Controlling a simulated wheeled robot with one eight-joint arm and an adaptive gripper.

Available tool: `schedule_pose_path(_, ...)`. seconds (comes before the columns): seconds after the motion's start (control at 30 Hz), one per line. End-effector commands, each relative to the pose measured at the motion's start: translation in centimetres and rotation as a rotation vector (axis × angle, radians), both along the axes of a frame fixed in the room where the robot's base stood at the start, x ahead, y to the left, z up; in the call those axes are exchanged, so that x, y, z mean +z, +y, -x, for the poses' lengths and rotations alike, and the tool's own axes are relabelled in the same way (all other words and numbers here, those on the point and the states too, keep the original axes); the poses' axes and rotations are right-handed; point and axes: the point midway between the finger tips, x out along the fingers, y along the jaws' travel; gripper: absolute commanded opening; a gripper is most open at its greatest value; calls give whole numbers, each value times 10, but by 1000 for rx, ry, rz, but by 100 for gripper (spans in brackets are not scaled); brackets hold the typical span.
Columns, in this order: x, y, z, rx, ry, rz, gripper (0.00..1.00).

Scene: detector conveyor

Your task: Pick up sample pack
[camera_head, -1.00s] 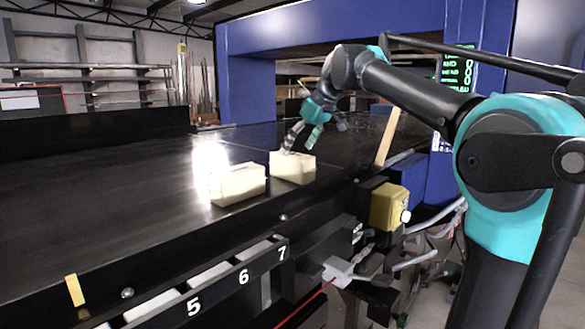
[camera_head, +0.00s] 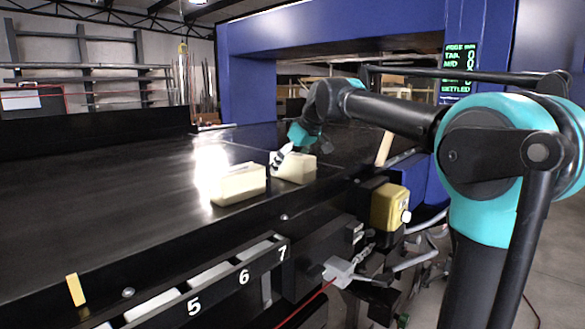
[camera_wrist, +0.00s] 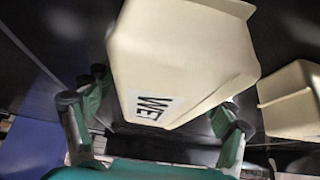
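Two cream packs lie on the black conveyor in the head view: a nearer one (camera_head: 238,185) and a farther one (camera_head: 297,169). My gripper (camera_head: 280,157) is low at the left edge of the farther pack and partly overlaps it. In the wrist view, a cream pack (camera_wrist: 180,60) with a "WET" label fills the middle. The fingers of my gripper (camera_wrist: 160,112) stand apart on either side of it, with a gap visible at the left. Whether the right finger touches it is unclear. The other pack (camera_wrist: 290,100) is at the right edge.
The conveyor (camera_head: 100,190) is clear to the left of the packs. A blue portal frame (camera_head: 248,95) spans it behind. A yellow box (camera_head: 389,207) sits at the conveyor's near side, and a pale upright strip (camera_head: 384,149) stands beyond the packs.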

Motion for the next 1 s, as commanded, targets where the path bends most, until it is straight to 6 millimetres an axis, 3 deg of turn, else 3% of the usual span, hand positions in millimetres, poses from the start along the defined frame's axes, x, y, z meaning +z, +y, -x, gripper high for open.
schedule_pose_path(0.07,0,0,0,0,0,0,74)
schedule_pose_path(0.63,1,0,0,0,0,0,4)
schedule_pose_path(1.0,9,0,0,0,0,0,4)
